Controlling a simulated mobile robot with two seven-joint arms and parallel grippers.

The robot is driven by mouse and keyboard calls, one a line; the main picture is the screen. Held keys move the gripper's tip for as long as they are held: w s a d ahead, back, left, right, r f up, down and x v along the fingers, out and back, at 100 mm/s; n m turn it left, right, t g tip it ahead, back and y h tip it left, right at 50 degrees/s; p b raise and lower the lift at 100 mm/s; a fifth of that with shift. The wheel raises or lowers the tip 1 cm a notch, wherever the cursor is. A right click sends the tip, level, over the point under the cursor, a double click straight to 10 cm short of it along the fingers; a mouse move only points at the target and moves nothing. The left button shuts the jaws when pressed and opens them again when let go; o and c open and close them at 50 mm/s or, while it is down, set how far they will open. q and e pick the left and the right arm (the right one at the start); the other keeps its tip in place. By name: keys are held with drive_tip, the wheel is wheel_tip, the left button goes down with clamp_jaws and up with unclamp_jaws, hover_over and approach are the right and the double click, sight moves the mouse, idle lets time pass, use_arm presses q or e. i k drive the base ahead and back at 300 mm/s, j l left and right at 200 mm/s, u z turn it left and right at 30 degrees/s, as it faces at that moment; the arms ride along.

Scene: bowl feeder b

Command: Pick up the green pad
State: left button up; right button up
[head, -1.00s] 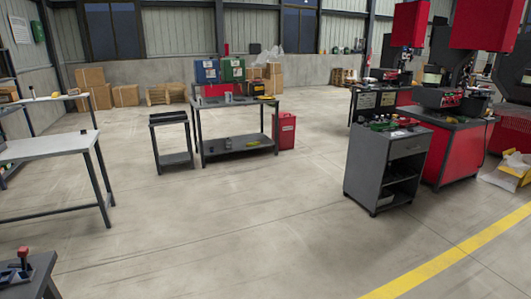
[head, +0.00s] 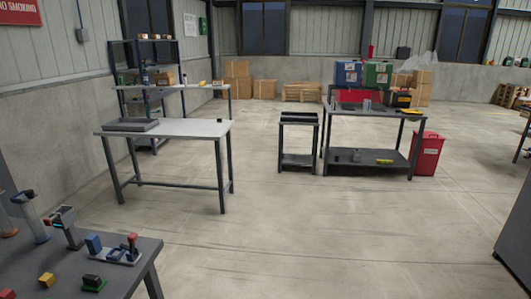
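On the dark table at the lower left, a small green piece (head: 94,287) lies near the front edge with a dark block on top of it. It may be the green pad, but it is too small to tell for sure. Neither of my grippers shows in the head view.
The dark table (head: 130,262) also carries a yellow block (head: 47,279), a fixture with a red-topped handle (head: 131,243), a blue block (head: 93,243) and upright grey devices (head: 33,218). Beyond stands a white-topped table (head: 190,129) with a grey tray (head: 131,124). Open floor (head: 330,230) lies right.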

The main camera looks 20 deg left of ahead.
sight(92, 282)
drive_tip(key=i+u, duration=0.35)
drive_tip(key=i, duration=0.9)
drive_tip(key=i+l+u, duration=0.1)
drive_tip(key=i+u, duration=0.2)
drive_tip(key=i, duration=0.15)
drive_tip(key=i+l+u, duration=0.15)
drive_tip(key=i+u, duration=0.2)
drive_tip(key=u, duration=1.4)
drive_tip(key=i+l, duration=0.05)
